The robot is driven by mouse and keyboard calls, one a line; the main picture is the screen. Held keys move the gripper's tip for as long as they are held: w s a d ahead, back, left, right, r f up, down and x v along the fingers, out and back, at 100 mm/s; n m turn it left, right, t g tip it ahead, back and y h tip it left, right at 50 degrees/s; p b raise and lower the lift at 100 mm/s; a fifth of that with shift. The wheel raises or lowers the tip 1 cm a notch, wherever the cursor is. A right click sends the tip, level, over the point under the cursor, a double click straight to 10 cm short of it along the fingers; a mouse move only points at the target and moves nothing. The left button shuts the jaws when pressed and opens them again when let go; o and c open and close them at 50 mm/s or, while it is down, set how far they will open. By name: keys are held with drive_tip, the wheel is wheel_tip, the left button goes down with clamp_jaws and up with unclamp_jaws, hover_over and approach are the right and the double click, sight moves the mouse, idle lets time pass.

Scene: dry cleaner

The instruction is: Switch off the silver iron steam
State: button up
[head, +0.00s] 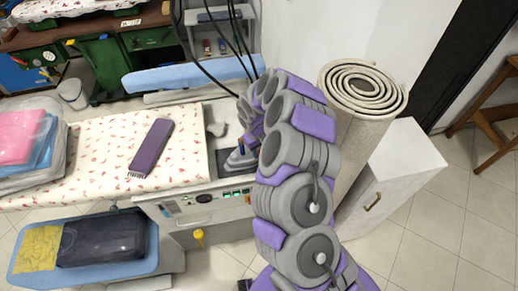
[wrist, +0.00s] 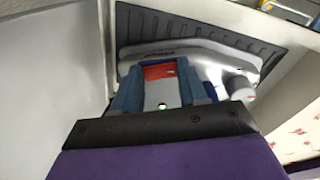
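The silver iron (wrist: 212,58) rests on a dark ribbed pad (wrist: 135,22) in the wrist view. Its red part (wrist: 158,71) and a pale part with a small green light show between my fingers. In the head view the iron (head: 240,160) is small and partly covered by my arm, at the right end of the ironing table. My gripper (wrist: 163,85) is right at the iron, its two blue fingers apart on either side of the red part. I cannot tell whether they touch it. In the head view my gripper is mostly hidden.
A rolled carpet (head: 350,120) and a white cabinet (head: 385,185) stand to the right. Black hoses hang above the iron.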

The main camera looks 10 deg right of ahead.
drive_tip(key=c, duration=0.4)
drive_tip(key=shift+o, duration=0.2)
drive_tip(key=shift+d, duration=0.15)
drive_tip(key=shift+f+g+y, duration=0.1)
drive_tip(key=shift+g+y, duration=0.2)
drive_tip(key=shift+y, duration=0.3)
drive_tip(key=shift+s, duration=0.1)
drive_tip(key=o, duration=1.1)
drive_tip(key=shift+c, duration=0.2)
